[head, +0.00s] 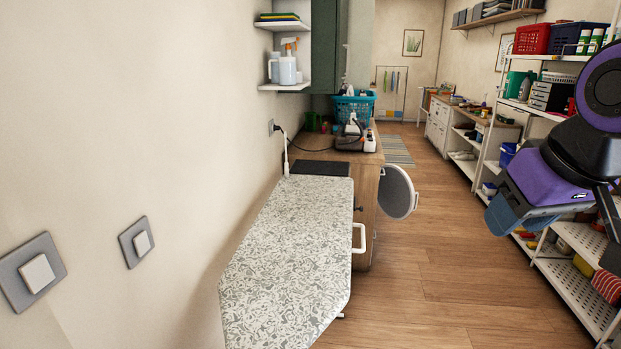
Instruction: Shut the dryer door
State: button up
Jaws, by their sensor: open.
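The dryer door (397,192) is a round grey panel with a white rim. It stands swung open, sticking out to the right from the front of the wooden counter unit, over the floor. The dryer's body and opening are hidden from this angle. My gripper (604,225) is at the right edge, partly cut off by the frame. It is open, in front of the shelving, well to the right of the door and apart from it.
A patterned ironing board (290,255) stands in front of the counter (365,215), along the left wall. The wooden floor (445,260) between door and shelving is clear. White shelving (570,270) with bins lines the right. An iron (355,138) stands on the counter.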

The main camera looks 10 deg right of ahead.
aim_at(397, 199)
jog(key=i+l+z, duration=0.55)
jog(key=i+z, duration=0.6)
jog(key=i, duration=1.85)
jog(key=i+l+u, duration=0.1)
jog(key=i, duration=0.45)
jog(key=i+l+u, duration=0.1)
jog(key=i, duration=0.5)
jog(key=i+l+u, duration=0.1)
jog(key=i, duration=0.45)
jog(key=i+l+u, duration=0.15)
jog(key=i+u, duration=0.3)
jog(key=i+l+u, duration=0.2)
jog(key=u, duration=0.3)
jog(key=i+l+u, duration=0.25)
jog(key=l+u, duration=0.2)
jog(key=i+l+u, duration=0.2)
jog(key=l+u, duration=0.3)
jog(key=i+l+u, duration=0.15)
jog(key=l+u, duration=0.35)
jog(key=l, duration=0.2)
jog(key=l+u, duration=0.5)
jog(key=l, duration=0.2)
jog(key=k+l+u, duration=0.1)
jog(key=l+u, duration=0.4)
jog(key=l, duration=0.25)
jog(key=k+l+u, duration=0.1)
jog(key=l+u, duration=0.3)
jog(key=l, duration=0.3)
jog(key=j, duration=0.35)
jog(key=u, duration=0.05)
